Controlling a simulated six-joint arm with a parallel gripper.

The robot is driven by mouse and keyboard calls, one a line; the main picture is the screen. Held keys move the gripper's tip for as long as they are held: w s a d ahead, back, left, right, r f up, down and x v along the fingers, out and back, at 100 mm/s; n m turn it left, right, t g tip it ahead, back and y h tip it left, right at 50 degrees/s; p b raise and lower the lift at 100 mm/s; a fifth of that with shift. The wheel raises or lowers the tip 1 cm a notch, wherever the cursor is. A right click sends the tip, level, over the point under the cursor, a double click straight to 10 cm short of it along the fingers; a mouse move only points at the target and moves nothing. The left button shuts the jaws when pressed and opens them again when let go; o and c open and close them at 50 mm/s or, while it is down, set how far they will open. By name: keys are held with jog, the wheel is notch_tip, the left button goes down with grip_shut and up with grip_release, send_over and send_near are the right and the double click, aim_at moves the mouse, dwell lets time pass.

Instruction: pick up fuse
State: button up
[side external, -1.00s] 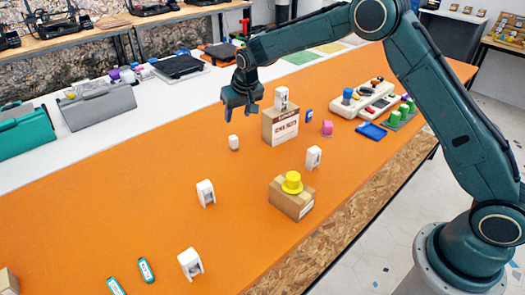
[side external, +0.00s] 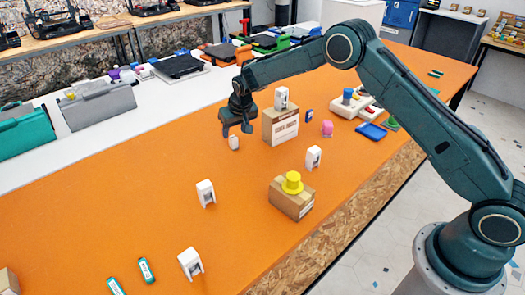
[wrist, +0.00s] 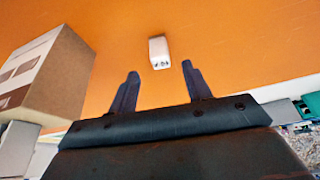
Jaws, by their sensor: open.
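A small white block (side external: 234,142), which looks like the fuse, stands on the orange table. In the wrist view, the fuse (wrist: 159,52) shows dark marks on its near end. My gripper (side external: 237,130) is just above it in the side view, pointing down. In the wrist view, my gripper (wrist: 159,70) is open and empty, with its two dark fingers apart. The fuse lies a little beyond the fingertips, roughly centred between them. I cannot tell the exact gap, and no contact shows.
A cardboard box (side external: 281,127) with a white holder (side external: 281,98) on top stands close to the right; the box (wrist: 45,75) is at left in the wrist view. More white holders (side external: 205,193) and a smaller box with a yellow hat (side external: 292,183) stand nearer.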

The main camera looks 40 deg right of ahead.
aim_at(233, 138)
jog(key=shift+x, duration=2.6)
jog(key=shift+s+a, duration=0.15)
jog(key=c, duration=1.1)
